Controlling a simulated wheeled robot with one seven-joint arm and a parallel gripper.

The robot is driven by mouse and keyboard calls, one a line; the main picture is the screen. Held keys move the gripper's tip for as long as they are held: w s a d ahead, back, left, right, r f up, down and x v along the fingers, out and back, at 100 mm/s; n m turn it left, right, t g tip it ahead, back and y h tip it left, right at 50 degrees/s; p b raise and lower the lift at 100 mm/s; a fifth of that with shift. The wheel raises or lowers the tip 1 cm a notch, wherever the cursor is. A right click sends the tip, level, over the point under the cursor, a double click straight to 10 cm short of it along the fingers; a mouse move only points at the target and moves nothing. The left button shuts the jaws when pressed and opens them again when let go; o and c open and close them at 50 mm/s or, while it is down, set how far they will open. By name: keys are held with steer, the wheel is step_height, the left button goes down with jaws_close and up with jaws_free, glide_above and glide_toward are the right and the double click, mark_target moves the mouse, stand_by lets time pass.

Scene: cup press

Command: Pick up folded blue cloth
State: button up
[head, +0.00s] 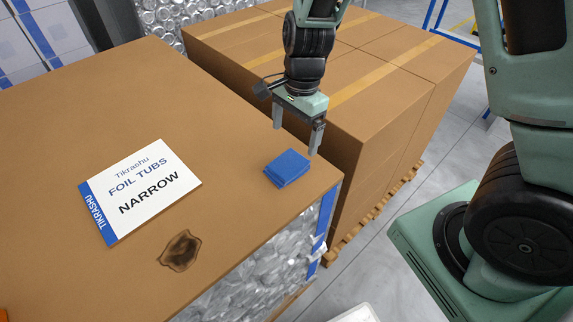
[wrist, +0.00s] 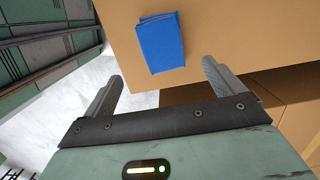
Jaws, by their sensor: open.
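The folded blue cloth (head: 287,168) lies flat on the brown cardboard top (head: 120,95), close to its right corner. In the wrist view the cloth (wrist: 160,42) is at the top, beyond and between the two fingertips. My gripper (head: 296,140) is open and empty, just above and behind the cloth in the head view. Its fingers point down and do not touch the cloth. The open fingers also show in the wrist view (wrist: 160,78).
A Tikrashu sign (head: 148,190) lies on the cardboard top, with a dark stain (head: 180,251) near it. Large cardboard boxes (head: 385,85) on a pallet stand behind and right, across a narrow gap. Wrapped foil tubs (head: 270,262) show below the top's front edge.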

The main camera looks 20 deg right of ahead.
glide_above(287, 164)
steer(key=d, duration=0.1)
steer(key=f, duration=0.4)
steer(key=shift+d+f, duration=0.2)
steer(key=shift+f, duration=0.1)
steer(key=shift+a+f+p, duration=0.2)
steer(key=shift+f+p, duration=0.1)
steer(key=shift+f, duration=0.6)
steer(key=shift+a+f+p, duration=0.2)
steer(key=shift+f+p, duration=0.15)
steer(key=shift+f, duration=0.5)
steer(key=shift+a+f+p, duration=0.2)
steer(key=shift+f+p, duration=0.1)
steer(key=shift+f, duration=0.6)
steer(key=c, duration=1.1)
